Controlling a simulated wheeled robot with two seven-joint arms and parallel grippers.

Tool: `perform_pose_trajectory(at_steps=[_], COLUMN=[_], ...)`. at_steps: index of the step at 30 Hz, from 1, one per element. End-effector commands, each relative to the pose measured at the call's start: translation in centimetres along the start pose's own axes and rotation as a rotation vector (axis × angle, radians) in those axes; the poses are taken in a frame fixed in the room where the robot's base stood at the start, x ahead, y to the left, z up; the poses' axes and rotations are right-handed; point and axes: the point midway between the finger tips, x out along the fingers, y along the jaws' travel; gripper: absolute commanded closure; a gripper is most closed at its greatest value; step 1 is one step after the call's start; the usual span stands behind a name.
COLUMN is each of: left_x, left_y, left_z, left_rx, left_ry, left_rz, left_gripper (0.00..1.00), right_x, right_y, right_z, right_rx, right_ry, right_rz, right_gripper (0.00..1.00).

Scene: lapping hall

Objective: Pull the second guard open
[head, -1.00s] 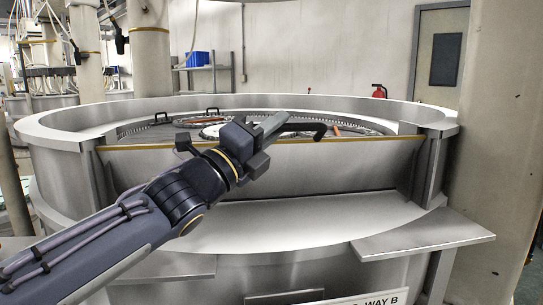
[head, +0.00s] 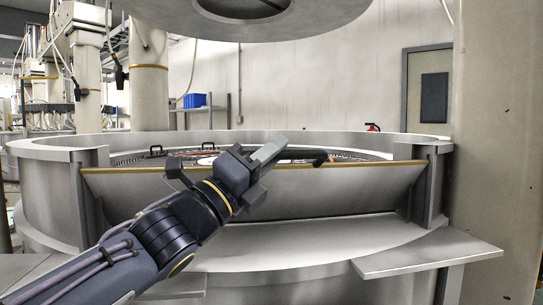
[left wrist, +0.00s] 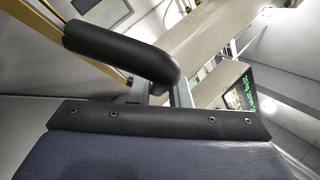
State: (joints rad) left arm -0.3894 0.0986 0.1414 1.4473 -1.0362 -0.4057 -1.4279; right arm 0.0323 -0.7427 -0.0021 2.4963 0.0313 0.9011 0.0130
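The guard (head: 340,190) is a wide grey metal panel with a yellow top edge, set in the front gap of the round machine wall. It leans outward at the top, towards me. The handle (left wrist: 120,50) lies across in front of the palm in the left wrist view. My right gripper is not in view.
The round machine wall (head: 40,150) rises on both sides of the guard. A flat ledge (head: 425,254) juts out at front right. A large round plate (head: 250,20) hangs overhead. A pale column (head: 495,150) stands at right. A blue bin (head: 195,100) is on a rear shelf.

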Motion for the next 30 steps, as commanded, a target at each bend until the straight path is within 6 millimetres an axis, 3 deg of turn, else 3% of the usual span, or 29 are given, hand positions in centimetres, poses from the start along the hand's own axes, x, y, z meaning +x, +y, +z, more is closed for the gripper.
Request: perform_pose_trajectory(at_steps=[1,4,14,24,30], left_x=[0.0,0.0,-0.4,-5.7,-7.6], left_y=[0.0,0.0,0.0,0.0,0.0], left_z=[0.0,0.0,0.1,0.1,0.0], left_rx=[0.000,0.000,0.000,0.001,0.000], left_ry=[0.000,-0.001,-0.002,-0.003,-0.001], left_rz=[0.001,0.000,-0.001,0.001,0.001], left_gripper=[0.76,0.64,0.64,0.64,0.64], right_x=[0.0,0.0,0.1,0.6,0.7], right_y=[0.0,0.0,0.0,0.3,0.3], right_z=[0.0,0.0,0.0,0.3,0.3], right_rx=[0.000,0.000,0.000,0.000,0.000], right_ry=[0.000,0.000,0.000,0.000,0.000], right_rz=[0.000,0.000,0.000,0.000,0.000], right_gripper=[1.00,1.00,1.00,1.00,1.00])
